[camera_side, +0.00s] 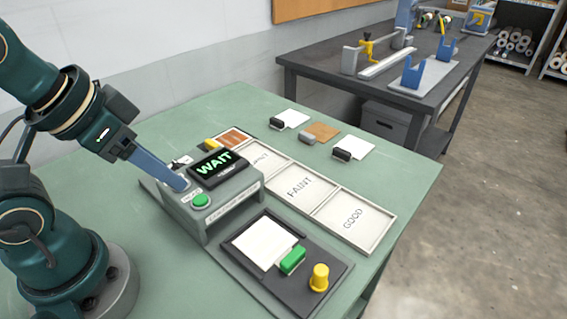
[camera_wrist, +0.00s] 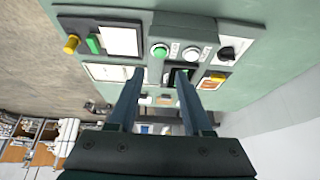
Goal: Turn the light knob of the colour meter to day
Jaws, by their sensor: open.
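The colour meter (camera_side: 225,200) is a grey box on the green table with a black display reading WAIT (camera_side: 212,162) and a green button (camera_side: 201,200). In the wrist view the green button (camera_wrist: 160,50) sits beside a pale round button (camera_wrist: 193,53). A black knob on a white plate, which looks like the light knob (camera_wrist: 228,53), is right of them; its setting is too small to read. My gripper (camera_side: 180,185) points down at the meter's top and partly hides it. In the wrist view my gripper (camera_wrist: 160,73) is open, fingers apart, nothing between them, left of the knob.
A dark tray (camera_side: 335,285) in front holds a white sheet, a green block (camera_side: 293,260) and a yellow knob (camera_side: 319,277). Several cards with small blocks lie further back. A dark workbench (camera_side: 330,65) stands beyond.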

